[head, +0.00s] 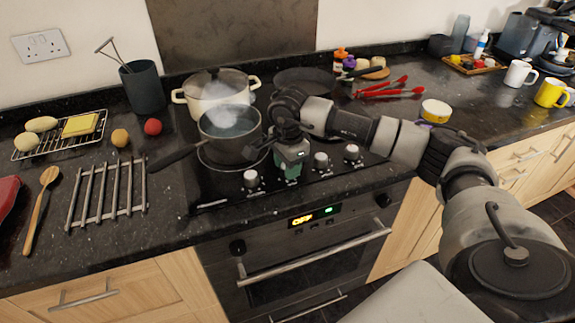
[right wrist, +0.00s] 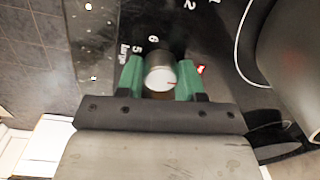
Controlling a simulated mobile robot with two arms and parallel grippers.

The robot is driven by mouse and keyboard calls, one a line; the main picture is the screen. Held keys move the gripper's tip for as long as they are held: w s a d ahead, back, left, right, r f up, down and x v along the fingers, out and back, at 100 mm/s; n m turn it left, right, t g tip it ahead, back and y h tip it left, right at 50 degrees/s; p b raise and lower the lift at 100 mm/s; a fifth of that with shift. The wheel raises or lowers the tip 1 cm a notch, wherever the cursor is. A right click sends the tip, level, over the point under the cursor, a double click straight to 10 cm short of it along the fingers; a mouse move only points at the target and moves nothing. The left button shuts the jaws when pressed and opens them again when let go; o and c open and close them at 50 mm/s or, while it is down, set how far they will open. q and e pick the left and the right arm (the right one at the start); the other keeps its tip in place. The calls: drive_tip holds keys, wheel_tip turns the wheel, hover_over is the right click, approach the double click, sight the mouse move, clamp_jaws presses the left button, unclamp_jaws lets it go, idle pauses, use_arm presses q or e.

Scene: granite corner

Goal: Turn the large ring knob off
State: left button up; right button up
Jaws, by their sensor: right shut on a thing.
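The large ring knob (right wrist: 160,77) is a small silver cylinder on the black hob, with the printed word "large" and the numbers 5 and 6 beside it in the right wrist view. My right gripper (right wrist: 160,80) has its green fingers shut on the knob, one on each side. In the head view, my right gripper (head: 291,163) points down at the hob's front edge and hides the knob. A small red mark shows beside the knob in the right wrist view. My left gripper is not in view.
A steaming dark saucepan (head: 230,135) stands close left of my right gripper, its handle pointing left. A lidded cream pot (head: 215,93) and a black frying pan (head: 303,79) are behind. Other knobs (head: 251,180) (head: 321,160) (head: 351,152) flank the gripper.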

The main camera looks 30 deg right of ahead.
drive_tip(key=o, duration=0.9)
drive_tip(key=shift+o, duration=0.2)
drive_tip(key=shift+r, duration=0.15)
wheel_tip(320, 180, up, 11)
drive_tip(key=b, duration=0.1)
drive_tip(key=shift+s+f, duration=0.2)
drive_tip(key=shift+s, duration=0.05)
